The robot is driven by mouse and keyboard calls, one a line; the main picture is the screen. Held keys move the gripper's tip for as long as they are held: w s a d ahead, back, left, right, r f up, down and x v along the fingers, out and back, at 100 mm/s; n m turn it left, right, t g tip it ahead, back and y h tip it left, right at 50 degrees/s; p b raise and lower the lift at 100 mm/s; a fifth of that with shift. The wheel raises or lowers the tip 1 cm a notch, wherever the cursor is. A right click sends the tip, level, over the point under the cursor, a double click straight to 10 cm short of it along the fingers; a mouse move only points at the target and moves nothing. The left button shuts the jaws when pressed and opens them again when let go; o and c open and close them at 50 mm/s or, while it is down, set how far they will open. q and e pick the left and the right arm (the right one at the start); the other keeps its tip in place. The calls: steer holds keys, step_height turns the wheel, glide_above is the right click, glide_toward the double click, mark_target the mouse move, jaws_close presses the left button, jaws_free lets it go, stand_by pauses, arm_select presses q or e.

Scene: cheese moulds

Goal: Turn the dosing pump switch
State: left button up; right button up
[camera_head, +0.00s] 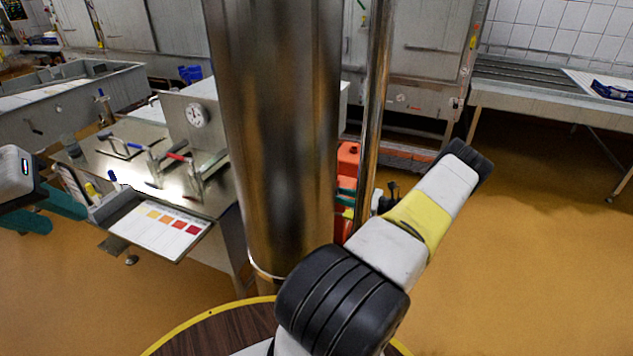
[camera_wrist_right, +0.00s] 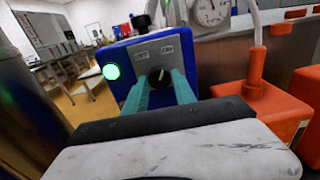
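In the right wrist view the dosing pump is a blue box (camera_wrist_right: 192,58) with a grey front panel (camera_wrist_right: 168,55) marked OFF and ON. A dark round switch (camera_wrist_right: 157,79) with a light pointer mark sits low on the panel, its pointer roughly upward. My right gripper (camera_wrist_right: 160,82) has its teal fingers on either side of the switch, apart from each other; whether they touch it is unclear. My left gripper (camera_head: 68,217) is open and empty at the head view's left edge. The pump cannot be made out in the head view.
Orange-red containers (camera_wrist_right: 258,98) stand right of the pump, one with a hose. A shiny column (camera_head: 280,130) blocks the head view's middle. A steel bench (camera_head: 125,150) with clamps and a colour chart (camera_head: 160,230) is at left. Floor at right is clear.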

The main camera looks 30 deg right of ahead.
jaws_close()
steer(key=n, duration=1.1)
steer(key=shift+d+n, duration=0.1)
steer(key=shift+n, duration=0.3)
stand_by(0.3)
steer(key=o, duration=0.6)
jaws_free()
steer(key=shift+c, duration=0.2)
